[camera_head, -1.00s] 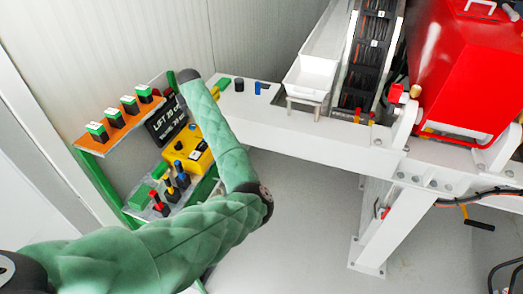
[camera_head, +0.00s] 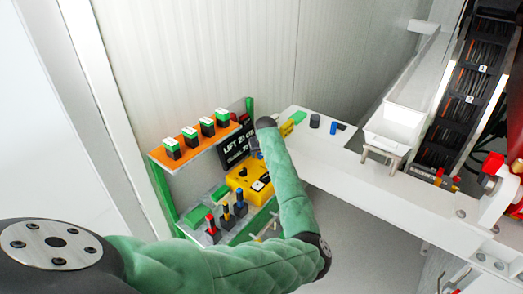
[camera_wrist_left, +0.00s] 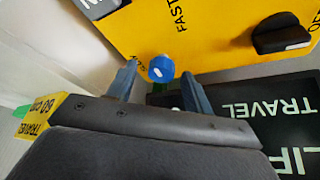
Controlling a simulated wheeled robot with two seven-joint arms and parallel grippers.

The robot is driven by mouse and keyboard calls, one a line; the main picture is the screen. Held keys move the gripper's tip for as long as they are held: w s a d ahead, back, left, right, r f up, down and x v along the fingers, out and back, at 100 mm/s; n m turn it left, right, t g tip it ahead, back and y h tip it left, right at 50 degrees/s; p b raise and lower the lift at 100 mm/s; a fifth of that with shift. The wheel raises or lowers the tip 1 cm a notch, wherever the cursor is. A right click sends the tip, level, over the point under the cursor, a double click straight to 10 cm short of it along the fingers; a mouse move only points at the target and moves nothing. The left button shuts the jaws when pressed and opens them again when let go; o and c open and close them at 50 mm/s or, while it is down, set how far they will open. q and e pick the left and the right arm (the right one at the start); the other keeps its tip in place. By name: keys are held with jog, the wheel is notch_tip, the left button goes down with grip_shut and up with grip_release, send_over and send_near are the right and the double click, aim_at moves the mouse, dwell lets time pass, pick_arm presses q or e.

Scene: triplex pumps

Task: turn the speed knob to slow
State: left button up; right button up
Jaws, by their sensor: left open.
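The blue speed knob (camera_wrist_left: 161,68) shows in the left wrist view at the edge of a yellow box with the word FAST (camera_wrist_left: 178,15). My left gripper (camera_wrist_left: 160,80) is open, with one finger on each side of the knob. I cannot tell whether the fingers touch it. A black knob (camera_wrist_left: 281,35) sits to the right on the same yellow face. In the head view the yellow box (camera_head: 247,180) stands in the panel beside my green left arm. The arm hides the gripper's fingers there. My right gripper is not in view.
A black LIFT sign (camera_head: 236,147) stands behind the yellow box. An orange shelf (camera_head: 180,152) with several green-topped switches is above left. Several coloured levers (camera_head: 226,214) stand in front. A white beam (camera_head: 345,170) runs to the right, with a white tray (camera_head: 394,125).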

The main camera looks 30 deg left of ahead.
pick_arm(q)
jog(key=shift+f, duration=0.15)
jog(key=shift+s+r, duration=0.15)
jog(key=shift+r, duration=0.05)
jog(key=shift+c, duration=1.1)
jog(key=c, duration=0.7)
jog(key=shift+c, duration=0.2)
